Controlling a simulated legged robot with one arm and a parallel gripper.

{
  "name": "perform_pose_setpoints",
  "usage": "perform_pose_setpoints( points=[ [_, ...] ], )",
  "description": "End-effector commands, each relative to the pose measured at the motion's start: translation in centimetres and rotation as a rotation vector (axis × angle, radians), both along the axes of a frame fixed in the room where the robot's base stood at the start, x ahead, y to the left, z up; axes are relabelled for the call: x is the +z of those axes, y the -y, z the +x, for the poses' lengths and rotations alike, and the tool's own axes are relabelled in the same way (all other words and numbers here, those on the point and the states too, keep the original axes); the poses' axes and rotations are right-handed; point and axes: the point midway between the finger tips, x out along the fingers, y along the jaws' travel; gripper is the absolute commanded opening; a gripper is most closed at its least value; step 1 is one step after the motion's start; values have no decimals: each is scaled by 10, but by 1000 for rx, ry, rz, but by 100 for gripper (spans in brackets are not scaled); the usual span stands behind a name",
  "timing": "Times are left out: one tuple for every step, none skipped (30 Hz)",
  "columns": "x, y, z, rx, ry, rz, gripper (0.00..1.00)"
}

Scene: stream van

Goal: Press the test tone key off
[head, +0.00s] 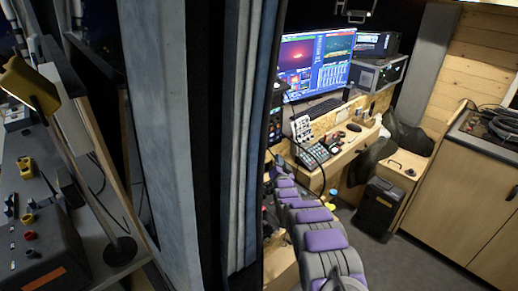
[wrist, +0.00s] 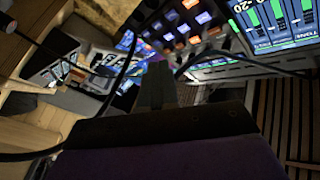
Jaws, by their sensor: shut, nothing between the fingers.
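My gripper (wrist: 157,85) is shut and empty in the wrist view, its fingers pointing toward a panel of small lit keys (wrist: 185,25) in orange, blue and white. The fingertips appear just short of or beside the lower keys; I cannot tell whether they touch. I cannot tell which key is the test tone key. A screen with green level bars (wrist: 275,14) stands to the right of the keys. In the head view, a dark panel with lit keys (head: 276,125) stands beside the curtain edge. My purple-padded arm reaches up toward the desk there, and my gripper is not clearly visible.
A pale curtain (head: 160,110) fills the left middle of the head view. The wooden desk (head: 345,152) bears a keyboard (head: 318,108) and a mixer (head: 312,152), with a wide monitor (head: 318,60) behind. Dark cables (wrist: 125,65) run near my gripper. A black case (head: 378,207) stands on the floor.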

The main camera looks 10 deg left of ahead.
Motion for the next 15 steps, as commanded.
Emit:
perform_pose_setpoints(
  points=[
    [-2,-4,2,1,1,0,0],
    [-2,-6,3,1,0,1,0],
    [-3,-9,5,1,-2,0,0],
    [-3,-11,7,1,-2,0,0],
    [-2,-14,10,2,0,1,0],
    [-1,-18,12,2,4,2,0],
    [-1,-20,14,2,4,2,0],
    [-1,-23,16,2,2,0,0],
    [-3,-26,19,2,0,0,0],
    [-3,-28,21,1,0,0,0],
    [-2,-30,23,0,1,0,0],
    [-3,-32,25,0,2,2,0],
    [-4,-34,26,0,0,1,0],
    [-4,-36,28,-1,-1,1,0],
    [-3,-39,30,0,0,1,0]
  ],
)
